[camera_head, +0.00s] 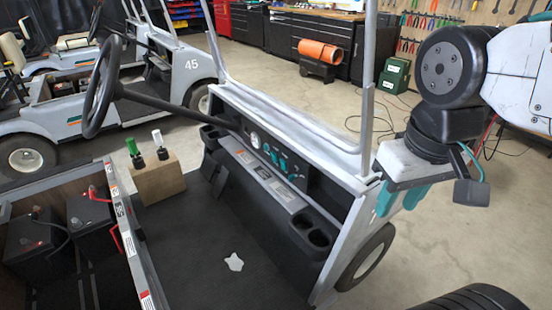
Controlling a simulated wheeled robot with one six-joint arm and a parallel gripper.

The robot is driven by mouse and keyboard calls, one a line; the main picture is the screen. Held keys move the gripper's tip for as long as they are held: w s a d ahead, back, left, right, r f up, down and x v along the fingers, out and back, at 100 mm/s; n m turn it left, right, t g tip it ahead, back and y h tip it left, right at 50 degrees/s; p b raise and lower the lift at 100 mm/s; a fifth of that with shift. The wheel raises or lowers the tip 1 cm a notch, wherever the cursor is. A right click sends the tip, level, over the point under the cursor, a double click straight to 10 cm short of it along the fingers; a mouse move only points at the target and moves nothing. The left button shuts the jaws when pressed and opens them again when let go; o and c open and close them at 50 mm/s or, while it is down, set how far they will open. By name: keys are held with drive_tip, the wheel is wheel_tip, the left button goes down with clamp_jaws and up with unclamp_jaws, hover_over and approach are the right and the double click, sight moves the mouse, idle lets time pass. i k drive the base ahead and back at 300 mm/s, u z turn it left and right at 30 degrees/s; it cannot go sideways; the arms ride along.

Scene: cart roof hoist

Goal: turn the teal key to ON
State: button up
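The grey cart's dashboard (262,160) runs across the middle. Several small teal parts (276,158) sit on its dark panel, to the right of a round white gauge (254,140). They are too small for me to tell which is the key or how it is turned. My gripper (401,198) hangs at the right, beside the cart's right front post and well apart from the dashboard panel. Its two teal fingers point down with a gap between them, and nothing shows between them.
The upright roof post (368,90) and the grey cowl (285,112) stand between my arm and the dashboard. The steering wheel (102,85) is at the left. A cardboard-coloured block (158,182) stands on the cart. Bare concrete floor (420,255) lies right.

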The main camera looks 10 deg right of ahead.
sight(291, 178)
drive_tip(key=z, duration=1.05)
drive_tip(key=i, duration=0.4)
drive_tip(key=u, duration=1.15)
